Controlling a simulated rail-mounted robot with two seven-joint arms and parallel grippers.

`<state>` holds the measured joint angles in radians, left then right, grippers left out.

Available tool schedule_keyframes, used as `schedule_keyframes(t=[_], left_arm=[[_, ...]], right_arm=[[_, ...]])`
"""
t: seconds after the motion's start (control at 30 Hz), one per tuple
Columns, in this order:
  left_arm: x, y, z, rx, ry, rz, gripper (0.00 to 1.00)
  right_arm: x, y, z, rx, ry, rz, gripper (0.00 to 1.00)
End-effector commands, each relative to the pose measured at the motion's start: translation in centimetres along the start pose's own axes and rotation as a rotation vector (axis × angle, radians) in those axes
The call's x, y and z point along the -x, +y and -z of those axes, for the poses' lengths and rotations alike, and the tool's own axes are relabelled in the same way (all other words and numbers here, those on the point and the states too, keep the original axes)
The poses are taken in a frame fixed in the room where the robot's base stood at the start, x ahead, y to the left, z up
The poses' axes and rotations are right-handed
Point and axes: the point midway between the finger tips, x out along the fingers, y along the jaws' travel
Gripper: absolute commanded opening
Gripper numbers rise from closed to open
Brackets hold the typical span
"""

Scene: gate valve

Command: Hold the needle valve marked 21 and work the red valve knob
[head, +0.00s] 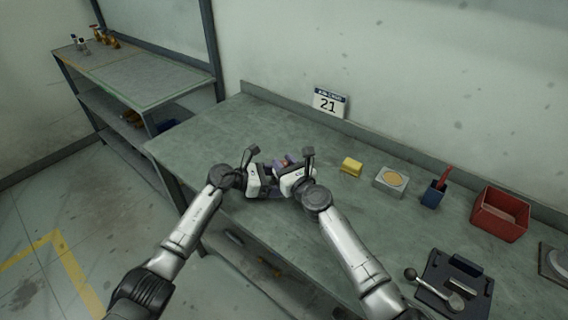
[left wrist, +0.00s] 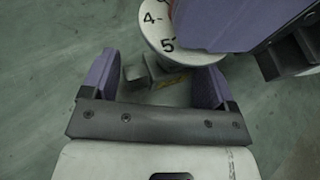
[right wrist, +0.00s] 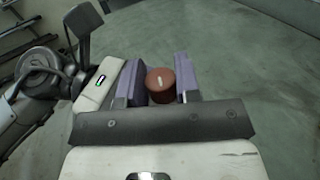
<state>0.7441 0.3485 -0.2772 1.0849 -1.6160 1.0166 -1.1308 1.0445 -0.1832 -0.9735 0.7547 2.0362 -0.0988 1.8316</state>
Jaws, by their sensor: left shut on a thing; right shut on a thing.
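The red valve knob (right wrist: 161,86) has a pale mark on top and sits between the purple-padded fingers of my right gripper (right wrist: 158,75), which is shut on it. The needle valve's grey metal body (left wrist: 150,76) lies between the fingers of my left gripper (left wrist: 154,70), which is shut on it. A white numbered dial (left wrist: 157,27) shows above the body, partly covered by a purple finger of my right gripper. In the head view the two grippers meet over the bench and hide most of the valve. The 21 is on a card (head: 328,103) at the wall.
A shelf unit (head: 135,73) stands at left. The bench's left part is clear.

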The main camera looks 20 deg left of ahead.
Motion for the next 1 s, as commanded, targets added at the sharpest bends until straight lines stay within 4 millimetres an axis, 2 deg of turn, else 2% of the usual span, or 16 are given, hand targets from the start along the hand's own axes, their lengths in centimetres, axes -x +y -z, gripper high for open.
schedule_keyframes(t=[0.5, 1.0], left_arm=[[-0.13, -0.17, -0.01, 0.003, -0.001, 0.005, 0.67], [-0.21, -0.24, 0.17, 0.002, 0.003, 0.006, 0.67]], right_arm=[[-0.15, 0.56, -0.35, -0.007, -0.014, 0.255, 0.07], [-0.11, 0.46, -0.46, -0.004, -0.010, 0.357, 0.07]])
